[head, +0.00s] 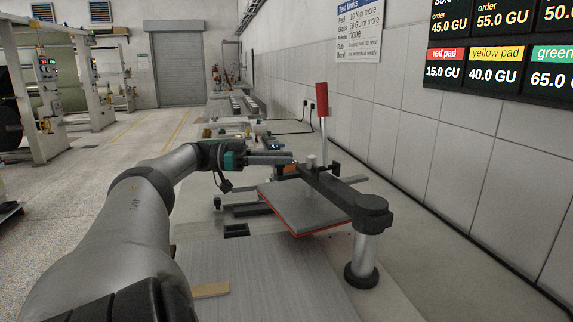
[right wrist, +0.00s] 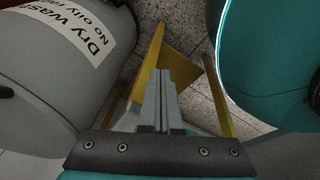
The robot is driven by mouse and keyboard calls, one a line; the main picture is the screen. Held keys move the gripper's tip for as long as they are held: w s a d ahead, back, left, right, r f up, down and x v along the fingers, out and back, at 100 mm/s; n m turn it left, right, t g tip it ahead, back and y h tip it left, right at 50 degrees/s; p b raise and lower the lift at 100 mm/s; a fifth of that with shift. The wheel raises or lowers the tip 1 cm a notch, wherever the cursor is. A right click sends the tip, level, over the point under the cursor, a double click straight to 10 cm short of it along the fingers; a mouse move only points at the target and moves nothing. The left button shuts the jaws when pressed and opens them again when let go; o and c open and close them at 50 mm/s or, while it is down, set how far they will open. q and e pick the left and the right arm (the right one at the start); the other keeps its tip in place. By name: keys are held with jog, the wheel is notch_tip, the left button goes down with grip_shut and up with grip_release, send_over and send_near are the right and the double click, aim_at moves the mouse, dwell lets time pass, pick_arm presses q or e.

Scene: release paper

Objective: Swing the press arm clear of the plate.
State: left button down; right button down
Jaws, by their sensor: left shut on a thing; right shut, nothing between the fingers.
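The black press arm (head: 335,186) reaches from a pivot on a silver post (head: 366,245) over the grey plate (head: 300,212). The plate has a red edge. My left gripper (head: 291,159) is shut at the far end of the press arm, beside a small silver knob (head: 311,161). The exact contact is too small to see. The press arm still lies above the plate in the picture. My right gripper (right wrist: 160,75) shows in the right wrist view, shut and empty, pointing down toward the floor.
A red-topped post (head: 322,98) stands upright behind the press arm. Bench clutter (head: 245,130) lies farther back. In the right wrist view, a grey bin labelled "Dry waste" (right wrist: 60,75) is at left, with yellow pieces (right wrist: 165,55) near the fingers.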

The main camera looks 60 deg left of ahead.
pick_arm(q)
jog(key=shift+w+f+b, duration=0.15)
jog(key=shift+b, duration=0.15)
pick_arm(e)
jog(key=shift+w+a+r, duration=0.2)
jog(key=shift+w+a, duration=0.4)
jog(key=shift+w, duration=0.2)
pick_arm(q)
jog(key=c, duration=0.7)
grip_release()
jog(key=shift+o, duration=0.5)
jog(key=shift+r, duration=0.25)
